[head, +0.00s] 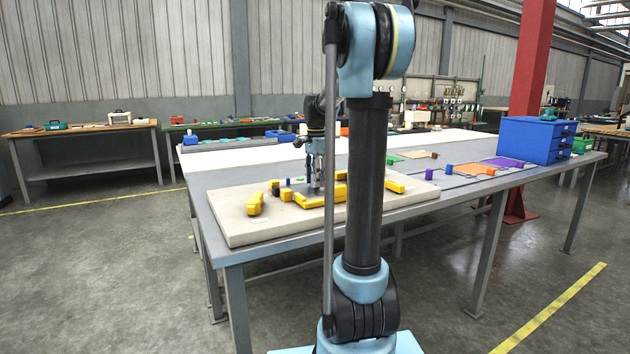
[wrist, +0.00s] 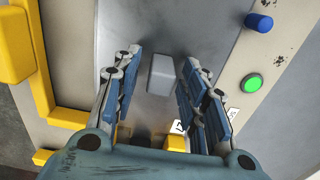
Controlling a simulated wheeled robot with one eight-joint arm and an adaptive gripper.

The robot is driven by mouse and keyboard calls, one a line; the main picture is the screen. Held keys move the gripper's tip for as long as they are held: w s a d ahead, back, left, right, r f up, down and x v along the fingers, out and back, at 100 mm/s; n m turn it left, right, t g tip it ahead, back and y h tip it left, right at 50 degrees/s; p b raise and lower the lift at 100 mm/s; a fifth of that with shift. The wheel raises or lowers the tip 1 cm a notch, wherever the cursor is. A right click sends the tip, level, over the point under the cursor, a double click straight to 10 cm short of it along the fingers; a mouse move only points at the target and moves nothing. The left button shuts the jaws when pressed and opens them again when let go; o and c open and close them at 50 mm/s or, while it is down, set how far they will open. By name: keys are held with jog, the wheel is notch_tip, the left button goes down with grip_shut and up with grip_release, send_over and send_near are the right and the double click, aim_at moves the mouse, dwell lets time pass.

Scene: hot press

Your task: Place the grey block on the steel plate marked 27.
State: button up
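A small light-grey block (wrist: 162,74) sits on or just above a smooth grey steel plate (wrist: 195,25) in the wrist view. My gripper (wrist: 161,60) is open around it, with blue-padded fingers on either side and a visible gap to the block on both sides. In the head view my gripper (head: 316,182) points down over the pale slab on the table; the block cannot be made out there. White labels (wrist: 178,126) show partly behind my right finger; their numbers are not readable.
Yellow guards (wrist: 38,75) border the plate. A blue knob (wrist: 258,23) and a green button (wrist: 251,82) are on the right. In the head view, the pale slab (head: 235,229) lies on the grey table, with a blue drawer box (head: 536,141) farther right.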

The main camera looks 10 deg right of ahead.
jog(key=shift+r, duration=0.1)
notch_tip(320, 180, up, 12)
dwell(0.6)
